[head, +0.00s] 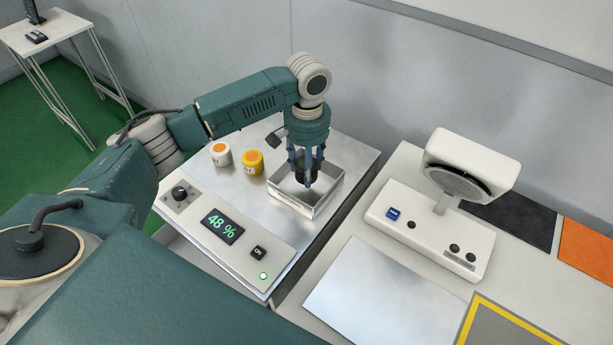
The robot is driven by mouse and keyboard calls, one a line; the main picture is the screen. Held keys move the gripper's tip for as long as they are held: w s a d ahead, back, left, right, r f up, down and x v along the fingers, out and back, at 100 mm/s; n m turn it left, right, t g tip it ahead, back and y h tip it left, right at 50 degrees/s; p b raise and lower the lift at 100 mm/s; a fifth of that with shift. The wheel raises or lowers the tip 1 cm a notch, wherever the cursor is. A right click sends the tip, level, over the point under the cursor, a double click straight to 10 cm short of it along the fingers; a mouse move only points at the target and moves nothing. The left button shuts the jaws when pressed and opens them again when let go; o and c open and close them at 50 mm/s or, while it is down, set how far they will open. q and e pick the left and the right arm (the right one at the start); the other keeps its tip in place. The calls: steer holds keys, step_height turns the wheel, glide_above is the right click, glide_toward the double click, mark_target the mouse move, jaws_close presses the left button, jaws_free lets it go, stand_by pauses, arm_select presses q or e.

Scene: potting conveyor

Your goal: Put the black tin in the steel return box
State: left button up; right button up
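The black tin (301,172) is between the blue fingers of my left gripper (307,178), which reaches down from above and looks closed around it. The fingers partly hide the tin. The steel return box (291,208) is an open, shallow metal box on the steel worktop. The gripper and tin are over and within the box's outline; I cannot tell whether the tin touches the box floor. My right gripper is not in view.
A white tin with an orange lid (222,159) and a yellow tin (252,169) stand left of the box. A control panel (229,233) reading 48 % is in front. A white device (430,228) stands to the right, with a bare metal plate (373,300) before it.

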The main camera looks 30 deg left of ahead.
arm_select(q)
steer(key=shift+f, duration=0.3)
step_height(320, 180, down, 4)
steer(key=shift+r+p, duration=0.25)
steer(key=shift+p, duration=0.05)
steer(key=shift+f, duration=0.25)
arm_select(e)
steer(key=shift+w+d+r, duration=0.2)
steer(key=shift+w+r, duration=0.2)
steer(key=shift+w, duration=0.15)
arm_select(q)
steer(key=shift+f, duration=0.1)
steer(key=o, duration=1.2)
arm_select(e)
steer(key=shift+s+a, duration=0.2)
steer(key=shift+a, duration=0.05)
